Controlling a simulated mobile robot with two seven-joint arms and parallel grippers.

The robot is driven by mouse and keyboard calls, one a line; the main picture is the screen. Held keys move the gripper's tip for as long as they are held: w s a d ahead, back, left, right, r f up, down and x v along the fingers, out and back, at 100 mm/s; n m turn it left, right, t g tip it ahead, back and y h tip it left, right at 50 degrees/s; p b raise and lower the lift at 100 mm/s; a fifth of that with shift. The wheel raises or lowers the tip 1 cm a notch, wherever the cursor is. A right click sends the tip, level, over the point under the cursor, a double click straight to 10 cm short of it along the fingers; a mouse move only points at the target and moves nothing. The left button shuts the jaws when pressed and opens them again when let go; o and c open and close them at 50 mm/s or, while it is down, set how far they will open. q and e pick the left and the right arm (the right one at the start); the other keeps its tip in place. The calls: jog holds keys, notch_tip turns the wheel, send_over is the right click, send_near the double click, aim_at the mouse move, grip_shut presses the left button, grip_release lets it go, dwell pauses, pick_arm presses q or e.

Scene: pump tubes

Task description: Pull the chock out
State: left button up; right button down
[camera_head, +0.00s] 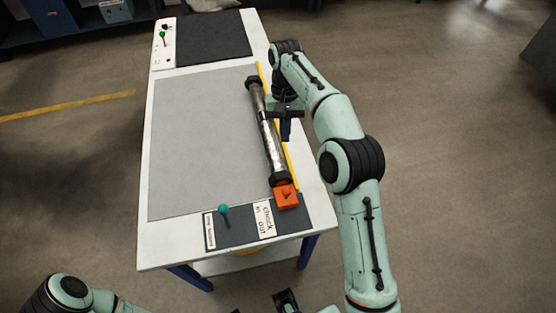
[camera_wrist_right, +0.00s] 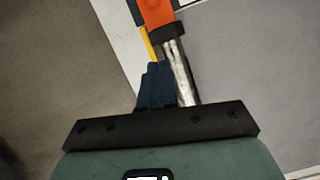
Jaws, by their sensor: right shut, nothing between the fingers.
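The orange chock (camera_head: 286,195) sits at the near end of a long silvery tube (camera_head: 271,137) with black end collars. It also shows at the top of the wrist view (camera_wrist_right: 155,12). My right gripper (camera_head: 286,136) is over the tube's right side, around mid-length, away from the chock. Its dark blue fingers (camera_wrist_right: 157,86) are together and empty, beside the tube in the wrist view. Whether they touch the tube is unclear. Part of my left arm shows at the bottom left; a dark piece at the bottom edge may be its gripper, cut off by the frame.
The white table (camera_head: 148,190) carries a grey mat (camera_head: 195,140) and a yellow strip along the tube. A dark near panel (camera_head: 235,235) holds a teal-knobbed piece (camera_head: 224,209) and a card lettered "chock" (camera_head: 264,219). A black mat (camera_head: 213,38) lies at the far end.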

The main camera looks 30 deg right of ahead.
pick_arm(q)
jog(key=shift+s, duration=0.15)
pick_arm(e)
jog(key=shift+s, duration=0.2)
jog(key=b, duration=0.4)
send_over(286, 174)
jog(key=w, duration=0.2)
jog(key=f, duration=0.9)
jog(key=shift+s+d, duration=0.2)
jog(key=shift+s, duration=0.05)
jog(key=shift+s+a+f, duration=0.25)
jog(key=shift+s+a, duration=0.05)
jog(key=shift+s, duration=0.3)
jog(key=shift+s+a+f, duration=0.25)
jog(key=shift+s, duration=0.35)
pick_arm(q)
jog(key=shift+w+f+b, duration=0.2)
jog(key=shift+f+b, duration=0.2)
jog(key=shift+f, duration=1.7)
pick_arm(e)
jog(key=shift+s+a+f, duration=0.15)
jog(key=shift+s+a, duration=0.15)
jog(key=shift+s, duration=0.35)
